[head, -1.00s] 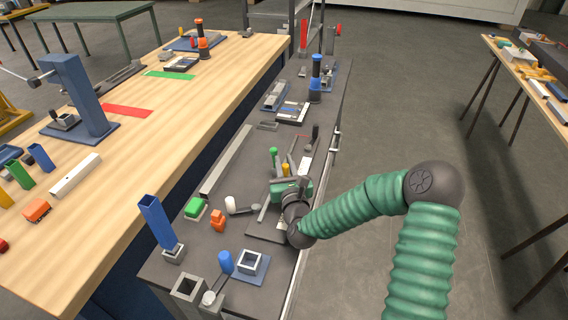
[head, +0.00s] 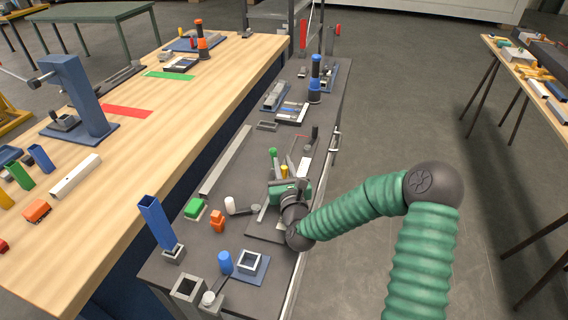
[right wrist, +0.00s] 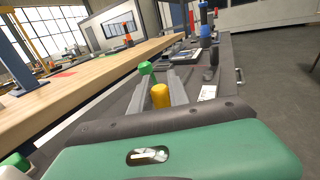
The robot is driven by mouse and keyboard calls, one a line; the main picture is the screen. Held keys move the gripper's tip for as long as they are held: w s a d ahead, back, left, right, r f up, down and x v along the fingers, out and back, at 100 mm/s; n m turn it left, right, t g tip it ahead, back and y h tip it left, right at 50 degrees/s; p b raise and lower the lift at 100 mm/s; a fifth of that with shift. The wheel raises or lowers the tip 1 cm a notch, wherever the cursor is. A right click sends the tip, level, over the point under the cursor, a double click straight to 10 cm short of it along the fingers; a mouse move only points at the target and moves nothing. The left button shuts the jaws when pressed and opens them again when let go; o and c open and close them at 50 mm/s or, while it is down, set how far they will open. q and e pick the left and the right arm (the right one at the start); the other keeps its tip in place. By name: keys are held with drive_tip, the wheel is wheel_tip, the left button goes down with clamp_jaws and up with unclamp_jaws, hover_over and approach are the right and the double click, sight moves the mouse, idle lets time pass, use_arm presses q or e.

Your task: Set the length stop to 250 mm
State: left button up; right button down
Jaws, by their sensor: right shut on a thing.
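The length stop fixture is the dark plate (head: 264,229) with a pale scale strip on the right part of the grey bench. A yellow knob (head: 284,171) and a green-topped post (head: 273,153) stand by it. My right gripper (head: 292,168) is low over the fixture, its green body hiding part of it. In the right wrist view the yellow knob (right wrist: 160,95) stands between the two grey fingers, and the gripper is shut on it. The green knob (right wrist: 147,68) is just beyond. The scale reading is too small to tell. My left gripper is not in view.
A long grey bar (head: 226,160) lies along the bench. A dark upright handle (head: 314,134) stands behind. The aisle floor at right is clear.

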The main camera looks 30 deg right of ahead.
drive_tip(key=shift+a+r+y, duration=0.15)
drive_tip(key=shift+a+y, duration=0.15)
drive_tip(key=shift+a, duration=0.4)
drive_tip(key=c, duration=1.5)
unclamp_jaws()
drive_tip(key=shift+c, duration=0.2)
drive_tip(key=shift+o, duration=1.2)
drive_tip(key=shift+w+a, duration=0.1)
drive_tip(key=shift+w, duration=0.05)
drive_tip(key=shift+o, duration=0.2)
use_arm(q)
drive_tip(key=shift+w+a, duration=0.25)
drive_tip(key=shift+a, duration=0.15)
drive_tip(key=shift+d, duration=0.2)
use_arm(e)
drive_tip(key=shift+d+f, duration=0.2)
drive_tip(key=shift+d, duration=0.15)
